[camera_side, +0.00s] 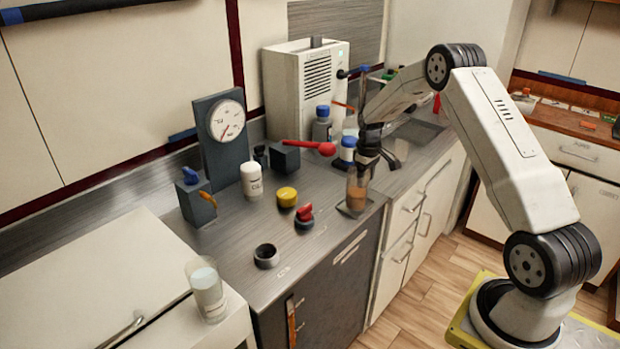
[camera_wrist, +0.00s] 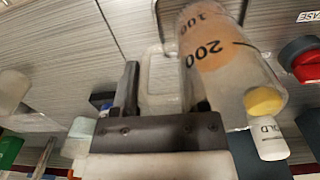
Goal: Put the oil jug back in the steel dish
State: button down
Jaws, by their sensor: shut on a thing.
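The oil jug (camera_side: 357,190) is a clear measuring jug with orange-brown oil in it, at the front right corner of the grey counter. My gripper (camera_side: 368,158) is above it and shut on its handle. In the wrist view the jug (camera_wrist: 215,50) shows its 100 and 200 marks, and my gripper (camera_wrist: 160,95) has its fingers on both sides of the pale handle. The jug looks roughly upright. A shallow steel dish (camera_side: 346,212) shows directly under the jug. I cannot tell whether the jug touches it.
A red-knobbed part (camera_side: 305,213), a yellow-topped part (camera_side: 287,197) and a dark ring (camera_side: 266,256) stand left of the jug. A blue-capped white bottle (camera_side: 347,150) is close behind. The counter's front edge is near.

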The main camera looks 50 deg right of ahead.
jog(key=shift+f, duration=0.15)
jog(key=shift+c, duration=0.5)
grip_release()
notch_tip(320, 180, up, 12)
jog(key=shift+a+r, duration=0.1)
jog(key=shift+r, duration=0.05)
dwell(0.7)
jog(key=s+a+f+t, duration=0.1)
jog(key=s+a, duration=0.4)
jog(key=a, duration=0.7)
jog(key=s+a+t, duration=0.1)
jog(key=s+a, duration=0.4)
jog(key=a, duration=0.6)
jog(key=s+a+f, duration=0.2)
jog(key=s+a, duration=0.4)
jog(key=s, duration=0.1)
jog(key=shift+s+n+t, duration=0.3)
jog(key=shift+n, duration=0.1)
